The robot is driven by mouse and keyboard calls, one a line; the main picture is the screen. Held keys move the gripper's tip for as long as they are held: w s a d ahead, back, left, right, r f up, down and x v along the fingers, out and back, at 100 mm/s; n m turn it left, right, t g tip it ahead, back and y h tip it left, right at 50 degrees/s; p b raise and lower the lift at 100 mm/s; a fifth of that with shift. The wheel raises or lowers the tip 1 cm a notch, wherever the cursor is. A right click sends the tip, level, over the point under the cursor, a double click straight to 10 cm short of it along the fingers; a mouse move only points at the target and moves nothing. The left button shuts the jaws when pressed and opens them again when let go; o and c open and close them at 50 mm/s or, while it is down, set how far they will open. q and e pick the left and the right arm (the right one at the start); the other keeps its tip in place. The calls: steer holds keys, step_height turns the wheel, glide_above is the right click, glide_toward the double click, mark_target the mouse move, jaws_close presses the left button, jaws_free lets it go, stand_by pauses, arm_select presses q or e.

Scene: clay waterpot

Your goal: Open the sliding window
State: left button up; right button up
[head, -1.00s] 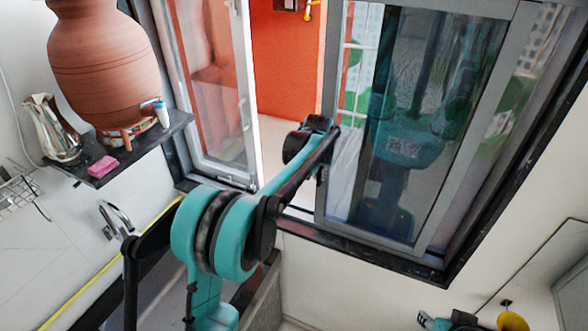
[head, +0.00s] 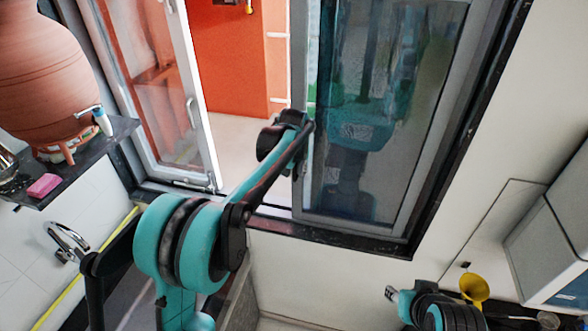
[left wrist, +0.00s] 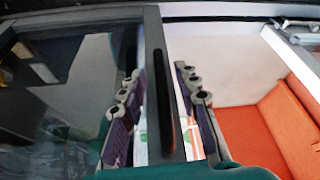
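The sliding window has a grey-framed glass pane (head: 350,170) on the right, close to the right jamb. An open gap (head: 245,130) lies between it and a left window leaf (head: 165,100) standing at an angle. My left gripper (head: 299,168) is at the sliding pane's left frame bar.
A clay pot (head: 50,75) stands on a dark shelf (head: 110,145) at the left, with a pink sponge (head: 44,185). A tap (head: 65,240) is below. A yellow funnel-like item (head: 474,288) and a grey cabinet (head: 560,235) are at the lower right. An orange wall (head: 225,60) shows outside.

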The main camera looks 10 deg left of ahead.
arm_select(q)
steer(key=shift+a+r, duration=0.1)
steer(key=v, duration=1.1)
steer(key=shift+s+r, duration=0.25)
steer(key=shift+r, duration=0.1)
steer(key=s+a+f+t+b, duration=0.1)
steer(key=s+a+f+b, duration=0.1)
steer(key=s+f+b, duration=1)
steer(key=s+a+f+m+t+b, duration=0.1)
steer(key=s+a+f+b, duration=0.2)
steer(key=s+f+b, duration=1)
steer(key=s+f, duration=0.6)
steer(key=f, duration=0.5)
steer(key=shift+s+a+f+t+h, duration=0.2)
steer(key=shift+s+f+t+h, duration=0.1)
steer(key=shift+f+t, duration=0.1)
